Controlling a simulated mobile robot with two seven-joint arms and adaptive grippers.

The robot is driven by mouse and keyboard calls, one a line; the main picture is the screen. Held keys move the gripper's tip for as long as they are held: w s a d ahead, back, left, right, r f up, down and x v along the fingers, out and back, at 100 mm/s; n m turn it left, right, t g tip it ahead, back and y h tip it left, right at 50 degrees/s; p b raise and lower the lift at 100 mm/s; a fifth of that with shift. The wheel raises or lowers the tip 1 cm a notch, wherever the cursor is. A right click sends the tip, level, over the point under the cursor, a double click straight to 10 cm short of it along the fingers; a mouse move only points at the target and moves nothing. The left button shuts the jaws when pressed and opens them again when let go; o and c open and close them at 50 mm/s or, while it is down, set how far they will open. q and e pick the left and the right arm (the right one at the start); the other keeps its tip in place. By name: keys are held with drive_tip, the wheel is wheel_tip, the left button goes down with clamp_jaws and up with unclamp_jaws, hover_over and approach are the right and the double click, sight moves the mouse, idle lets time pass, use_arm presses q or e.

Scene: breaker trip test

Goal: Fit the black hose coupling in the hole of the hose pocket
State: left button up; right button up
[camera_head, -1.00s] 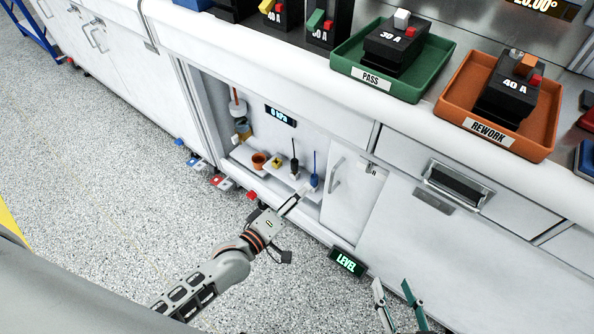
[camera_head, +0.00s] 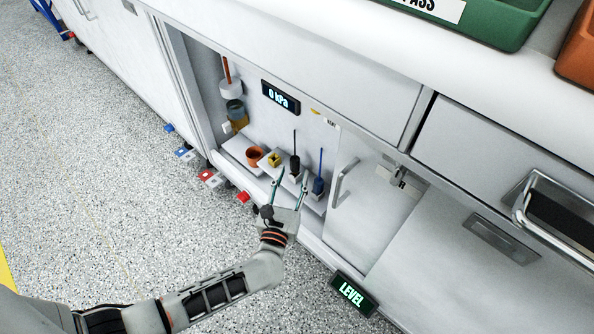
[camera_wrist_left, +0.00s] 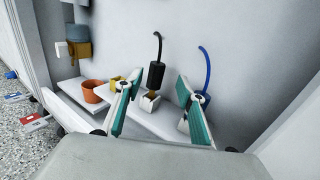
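The black hose coupling (camera_head: 294,164) stands upright in a small white holder on the low shelf inside the open cabinet, its thin black hose rising from it. It also shows in the left wrist view (camera_wrist_left: 156,75), between my fingers and beyond them. My left gripper (camera_head: 290,178) is open and empty at the cabinet opening, pointing at the coupling without visible contact. Its teal-padded fingers (camera_wrist_left: 157,90) are spread wide in the left wrist view. I cannot tell which holder is the hose pocket. My right gripper is out of view.
A blue coupling (camera_head: 318,185) stands right of the black one. An orange cup (camera_head: 255,156) and a yellow block (camera_head: 275,159) stand to its left. A display (camera_head: 281,97) reads 0 kPa on the back wall. A cabinet door (camera_head: 352,200) bounds the right side.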

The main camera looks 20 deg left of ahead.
sight(294, 167)
use_arm(q)
drive_tip(key=w, duration=0.1)
drive_tip(key=w+a+b, duration=0.1)
drive_tip(key=w, duration=0.1)
drive_tip(key=w+f, duration=0.1)
drive_tip(key=shift+w+a, duration=0.25)
drive_tip(key=shift+w, duration=0.15)
drive_tip(key=shift+w+r, duration=0.2)
drive_tip(key=shift+w, duration=0.25)
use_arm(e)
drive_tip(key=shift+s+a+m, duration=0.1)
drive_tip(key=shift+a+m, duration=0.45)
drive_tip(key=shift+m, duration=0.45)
use_arm(q)
clamp_jaws()
